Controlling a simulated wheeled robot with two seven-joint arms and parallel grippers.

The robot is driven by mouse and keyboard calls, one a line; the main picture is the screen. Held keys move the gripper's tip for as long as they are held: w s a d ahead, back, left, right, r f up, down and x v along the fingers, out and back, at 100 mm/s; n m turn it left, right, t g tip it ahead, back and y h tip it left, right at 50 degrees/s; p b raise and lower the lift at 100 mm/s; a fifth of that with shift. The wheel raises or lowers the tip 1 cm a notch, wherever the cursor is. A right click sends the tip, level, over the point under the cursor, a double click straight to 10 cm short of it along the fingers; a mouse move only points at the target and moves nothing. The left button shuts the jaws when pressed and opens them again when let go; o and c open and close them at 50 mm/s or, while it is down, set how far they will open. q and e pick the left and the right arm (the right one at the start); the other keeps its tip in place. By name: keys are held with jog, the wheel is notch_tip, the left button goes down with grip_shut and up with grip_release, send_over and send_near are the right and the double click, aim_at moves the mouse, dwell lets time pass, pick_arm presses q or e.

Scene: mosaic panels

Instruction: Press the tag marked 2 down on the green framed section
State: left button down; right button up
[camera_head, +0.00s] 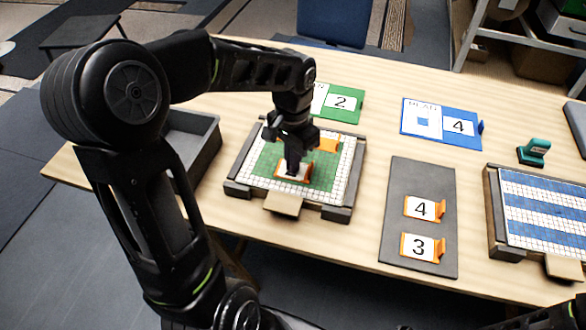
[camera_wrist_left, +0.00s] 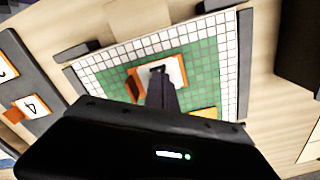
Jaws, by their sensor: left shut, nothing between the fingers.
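A white-faced tag with orange edges (camera_head: 284,176) lies on the green section (camera_head: 262,172) of the white-gridded panel (camera_head: 347,160). My left gripper (camera_head: 292,168) is shut and points down over this tag, its tip at or just above the face. The left wrist view shows the same tag (camera_wrist_left: 176,68) with the fingertips (camera_wrist_left: 158,72) over its middle. The fingers cover its number, so I cannot read it.
A grey board (camera_head: 398,180) holds tags marked 4 (camera_head: 424,209) and 3 (camera_head: 422,247). A green card with a 2 (camera_head: 342,103) and a blue card with a 4 (camera_head: 459,127) lie behind. A blue-striped panel (camera_head: 545,215), teal stamp-like object (camera_head: 533,152) and grey bin (camera_head: 205,150) flank the area.

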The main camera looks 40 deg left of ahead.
pick_arm(q)
notch_tip(320, 180, up, 8)
jog(key=p, duration=0.6)
dwell(0.7)
